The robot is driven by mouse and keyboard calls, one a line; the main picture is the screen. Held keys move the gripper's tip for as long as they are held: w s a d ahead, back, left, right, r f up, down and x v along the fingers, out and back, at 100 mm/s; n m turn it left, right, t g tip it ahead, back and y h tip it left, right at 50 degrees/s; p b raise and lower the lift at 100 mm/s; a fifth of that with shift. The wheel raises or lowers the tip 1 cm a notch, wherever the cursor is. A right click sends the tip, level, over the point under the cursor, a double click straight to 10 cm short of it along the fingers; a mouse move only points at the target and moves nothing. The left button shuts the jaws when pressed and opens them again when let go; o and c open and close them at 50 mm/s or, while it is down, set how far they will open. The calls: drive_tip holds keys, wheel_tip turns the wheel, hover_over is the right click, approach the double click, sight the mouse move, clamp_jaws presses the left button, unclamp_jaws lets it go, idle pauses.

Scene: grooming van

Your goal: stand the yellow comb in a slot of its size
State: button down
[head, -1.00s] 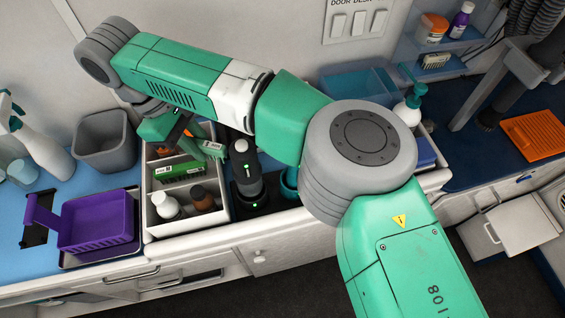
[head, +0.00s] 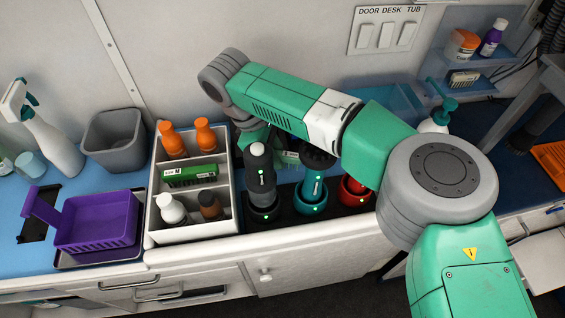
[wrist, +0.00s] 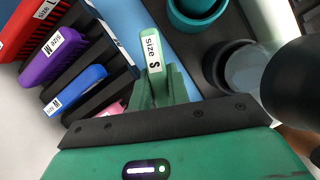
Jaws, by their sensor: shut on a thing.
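My gripper (wrist: 155,98) is shut on a pale green comb with a white "size S" label (wrist: 153,54), seen in the wrist view. In the head view the comb (head: 290,157) shows partly behind the clippers. In the wrist view a black slotted rack (wrist: 92,58) is left of the held comb, apart from it. It holds a red (wrist: 25,22), a purple (wrist: 52,58) and a blue comb (wrist: 75,90); the purple and blue labels appear to read M. Something pink (wrist: 118,108) shows beside it, partly hidden. I see no yellow comb.
A white caddy (head: 152,205) holds bottles and a green "M" box (head: 190,175). Further left are a purple basket (head: 97,222), a grey bin (head: 115,140) and a spray bottle (head: 52,145).

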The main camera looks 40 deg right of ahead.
drive_tip(key=shift+f, duration=2.05)
drive_tip(key=c, duration=1.6)
unclamp_jaws()
drive_tip(key=shift+f, duration=0.1)
drive_tip(key=shift+o, duration=0.2)
drive_tip(key=v, duration=1.2)
